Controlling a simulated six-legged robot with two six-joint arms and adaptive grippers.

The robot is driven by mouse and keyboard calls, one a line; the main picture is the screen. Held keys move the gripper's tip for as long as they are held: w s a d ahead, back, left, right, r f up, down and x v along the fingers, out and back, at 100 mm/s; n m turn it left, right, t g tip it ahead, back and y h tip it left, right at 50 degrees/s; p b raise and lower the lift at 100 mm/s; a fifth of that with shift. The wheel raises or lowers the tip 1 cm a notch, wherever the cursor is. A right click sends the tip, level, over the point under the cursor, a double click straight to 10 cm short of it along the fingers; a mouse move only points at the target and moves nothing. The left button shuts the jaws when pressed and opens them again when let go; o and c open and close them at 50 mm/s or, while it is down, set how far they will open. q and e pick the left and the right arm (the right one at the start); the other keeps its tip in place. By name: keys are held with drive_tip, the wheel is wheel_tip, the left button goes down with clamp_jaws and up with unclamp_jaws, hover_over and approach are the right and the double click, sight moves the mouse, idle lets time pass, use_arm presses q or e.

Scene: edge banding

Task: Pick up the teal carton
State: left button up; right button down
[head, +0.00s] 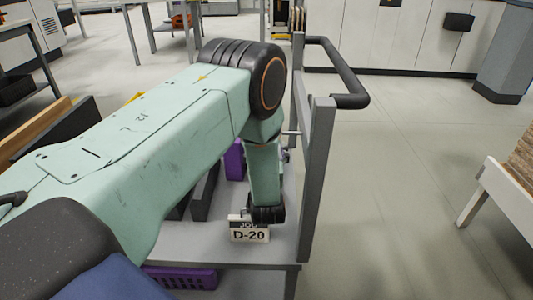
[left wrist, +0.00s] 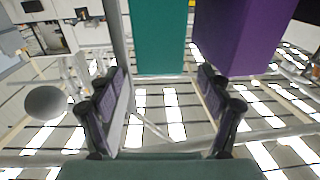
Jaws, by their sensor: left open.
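The teal carton (left wrist: 158,38) shows in the left wrist view at the top middle, ahead of my left gripper (left wrist: 165,108). My right gripper is in neither view.
A purple carton (left wrist: 240,35) stands right beside the teal one, close to the right finger's line. It also shows in the head view (head: 234,160). The cart's upright frame (head: 316,180) stands close to my arm.

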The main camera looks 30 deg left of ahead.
use_arm(q)
drive_tip(key=b+x, duration=0.2)
drive_tip(key=x, duration=0.5)
drive_tip(key=shift+w+a+f+b, duration=0.15)
drive_tip(key=shift+w+f+b, duration=0.1)
drive_tip(key=shift+f+b, duration=0.15)
clamp_jaws()
idle(0.6)
